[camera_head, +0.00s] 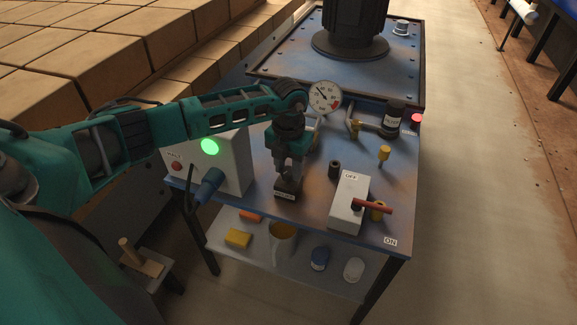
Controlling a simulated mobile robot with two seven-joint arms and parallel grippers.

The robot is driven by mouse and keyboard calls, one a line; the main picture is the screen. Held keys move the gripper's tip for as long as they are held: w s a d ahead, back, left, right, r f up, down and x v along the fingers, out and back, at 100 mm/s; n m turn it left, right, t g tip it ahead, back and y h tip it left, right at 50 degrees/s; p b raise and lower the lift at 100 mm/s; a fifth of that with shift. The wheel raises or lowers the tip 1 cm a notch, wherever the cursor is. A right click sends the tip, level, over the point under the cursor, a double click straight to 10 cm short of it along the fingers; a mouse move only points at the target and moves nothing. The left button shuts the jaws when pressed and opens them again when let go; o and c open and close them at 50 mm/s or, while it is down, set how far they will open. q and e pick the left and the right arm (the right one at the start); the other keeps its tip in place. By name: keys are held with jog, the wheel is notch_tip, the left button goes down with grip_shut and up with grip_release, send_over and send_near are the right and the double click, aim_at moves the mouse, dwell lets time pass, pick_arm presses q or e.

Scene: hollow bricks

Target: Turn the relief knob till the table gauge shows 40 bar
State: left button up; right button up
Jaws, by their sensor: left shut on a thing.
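The table gauge (325,97) is a round white dial with a red patch low on its right side, just right of my left wrist. Its dark needle appears to point up and left, but the figures are too small to read. My left gripper (288,178) points down at the blue table and is shut on the relief knob, on top of a small dark block (286,195) with a white label. The fingers hide most of the knob, and the label is too small to read. My right gripper is out of view.
A grey box (222,165) with a green light stands left of the gripper. A white lever box (349,203) with a red handle stands to the right. Brass fittings, a black cylinder (394,114) and a red button (416,119) are behind.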

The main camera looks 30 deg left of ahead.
aim_at(289, 170)
pick_arm(q)
jog(key=shift+m, duration=0.6)
jog(key=o, duration=1.1)
jog(key=shift+c, duration=0.2)
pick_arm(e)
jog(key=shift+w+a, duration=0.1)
pick_arm(q)
jog(key=shift+r, duration=0.55)
notch_tip(289, 170, up, 12)
jog(key=p, duration=0.1)
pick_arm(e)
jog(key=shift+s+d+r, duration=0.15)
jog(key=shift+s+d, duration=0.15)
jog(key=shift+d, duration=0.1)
pick_arm(q)
jog(key=shift+f, duration=0.1)
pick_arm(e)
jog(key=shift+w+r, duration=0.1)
